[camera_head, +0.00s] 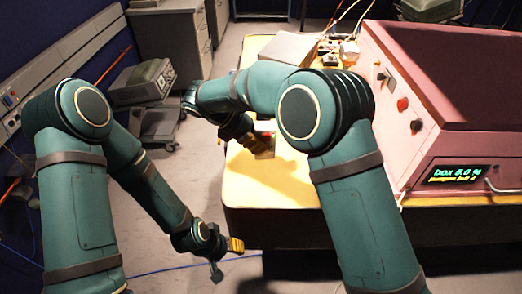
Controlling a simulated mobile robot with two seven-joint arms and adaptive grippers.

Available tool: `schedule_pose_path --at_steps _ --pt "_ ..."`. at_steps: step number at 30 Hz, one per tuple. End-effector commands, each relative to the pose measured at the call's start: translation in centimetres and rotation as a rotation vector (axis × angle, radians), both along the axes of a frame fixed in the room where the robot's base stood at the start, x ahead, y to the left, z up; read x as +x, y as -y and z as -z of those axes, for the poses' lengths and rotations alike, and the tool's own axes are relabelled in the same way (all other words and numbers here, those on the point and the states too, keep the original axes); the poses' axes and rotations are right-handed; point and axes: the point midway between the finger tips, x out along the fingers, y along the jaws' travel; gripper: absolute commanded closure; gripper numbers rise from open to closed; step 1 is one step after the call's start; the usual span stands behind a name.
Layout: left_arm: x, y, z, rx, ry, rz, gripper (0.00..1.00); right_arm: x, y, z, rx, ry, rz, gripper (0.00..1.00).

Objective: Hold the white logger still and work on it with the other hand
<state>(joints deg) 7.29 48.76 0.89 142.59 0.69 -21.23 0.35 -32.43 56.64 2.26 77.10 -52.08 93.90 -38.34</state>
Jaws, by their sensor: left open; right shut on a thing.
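A small pale device with a green and red patch (266,128), which looks like the white logger, is at the left part of the yellow table top. My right gripper (256,143) is shut on it, and the gripper and wrist hide much of it.
A yellow-topped table (275,185) carries a large pink box (440,140) with a lit display on the right. A grey box (290,47) and small cabled items (348,52) stand at the back. A cart with an instrument (140,82) is at left. Grey floor is open left of the table.

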Motion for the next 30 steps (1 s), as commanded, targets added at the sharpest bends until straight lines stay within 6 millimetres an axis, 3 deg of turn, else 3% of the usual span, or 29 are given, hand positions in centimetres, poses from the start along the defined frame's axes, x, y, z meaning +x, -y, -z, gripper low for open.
schedule_pose_path --at_steps 4,14,30 --pt "0.1 0.0 -0.1 0.0 0.001 -0.001 0.45 0.0 0.0 -1.0 0.0 0.0 0.0 1.0" --pt "0.1 0.0 -0.1 0.0 0.001 0.0 0.45 0.0 0.0 -1.1 0.0 0.0 0.0 1.0" --pt "0.0 0.0 0.4 0.0 0.001 0.0 0.45 0.0 0.0 0.8 0.001 -0.001 -0.001 1.0"
